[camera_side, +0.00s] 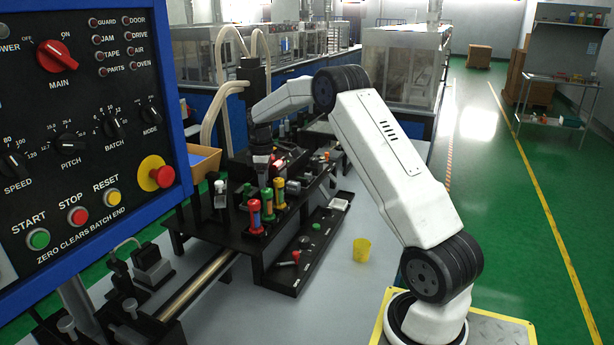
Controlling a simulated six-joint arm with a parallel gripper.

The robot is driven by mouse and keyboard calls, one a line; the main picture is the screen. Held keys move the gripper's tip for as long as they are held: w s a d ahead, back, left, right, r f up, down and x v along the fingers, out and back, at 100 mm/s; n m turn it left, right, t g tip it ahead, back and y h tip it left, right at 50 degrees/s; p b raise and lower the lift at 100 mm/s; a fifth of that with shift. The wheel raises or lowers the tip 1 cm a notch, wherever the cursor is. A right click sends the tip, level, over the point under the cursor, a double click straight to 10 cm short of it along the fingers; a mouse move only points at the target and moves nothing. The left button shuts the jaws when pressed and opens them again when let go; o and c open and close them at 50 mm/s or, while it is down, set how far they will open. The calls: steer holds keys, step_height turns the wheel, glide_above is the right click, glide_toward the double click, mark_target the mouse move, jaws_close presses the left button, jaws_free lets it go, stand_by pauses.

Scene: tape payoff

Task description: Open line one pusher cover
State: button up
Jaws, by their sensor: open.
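My gripper (261,160) points down at the far end of the arm, over the black machine deck. It is small here and its fingers are hard to make out, but they are open. I see nothing held in it. Dark block-like parts of the machine (290,158) lie just right of and below it. I cannot tell which part is the line one pusher cover, or whether it is open or shut. Whether the gripper touches anything is also unclear.
Coloured red, yellow and green cylinders (267,204) stand on the near deck. A black tray (287,272) holds small parts below it. A control panel (80,130) fills the left. The table front is mostly clear.

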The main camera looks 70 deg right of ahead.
steer(key=shift+f, duration=0.2)
jaws_close()
steer(key=shift+r, duration=0.1)
stand_by(1.3)
